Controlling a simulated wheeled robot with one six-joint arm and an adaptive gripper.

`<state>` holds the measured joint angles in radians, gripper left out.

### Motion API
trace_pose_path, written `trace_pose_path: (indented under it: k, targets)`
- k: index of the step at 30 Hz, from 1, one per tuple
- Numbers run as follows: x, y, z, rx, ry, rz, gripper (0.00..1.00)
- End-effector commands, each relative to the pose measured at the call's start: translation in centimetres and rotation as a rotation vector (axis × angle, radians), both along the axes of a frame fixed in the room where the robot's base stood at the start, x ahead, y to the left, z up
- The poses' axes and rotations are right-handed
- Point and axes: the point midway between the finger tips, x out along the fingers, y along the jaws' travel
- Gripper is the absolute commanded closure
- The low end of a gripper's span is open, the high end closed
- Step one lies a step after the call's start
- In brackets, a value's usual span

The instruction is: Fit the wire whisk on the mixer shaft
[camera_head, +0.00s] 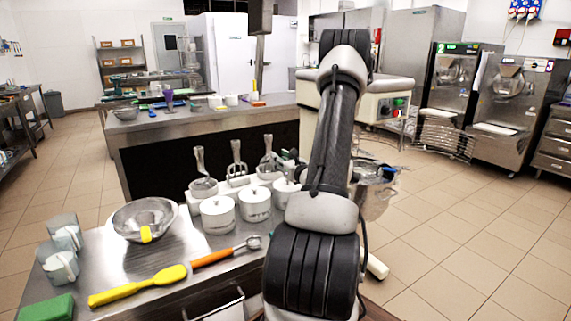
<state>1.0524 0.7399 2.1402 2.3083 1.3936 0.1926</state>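Three mixer tools with upright metal shanks stand in a row behind white lidded pots: a left tool (198,160), a middle tool (237,152) with an open frame, and a right tool (268,147). They are too small to tell surely which is the wire whisk. A large cream mixer (395,84) with green and red buttons stands behind my arm; a metal bowl (375,196) is below its head. Its shaft is hidden. Small dark parts of what looks like my gripper (289,160) show just right of the right tool; my arm hides the rest, and its fingers are unclear.
The near steel table holds a metal bowl (146,217), white pots (217,216), a yellow spatula (140,285), an orange-handled scoop (213,256), jugs (62,266) and a green block (46,308). A long counter (190,121) stands behind. Floor at right is free.

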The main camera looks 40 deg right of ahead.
Motion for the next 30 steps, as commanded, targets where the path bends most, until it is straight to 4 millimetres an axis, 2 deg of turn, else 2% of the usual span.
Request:
trace_pose_path:
  k: [18,24,30]
  targets:
    - [7.6,-1.8,-0.1,0.000,0.001,0.001,0.68]
    - [8.8,-2.1,-0.1,0.000,0.001,0.001,0.68]
    - [9.1,-2.2,-0.1,0.000,0.002,0.000,0.68]
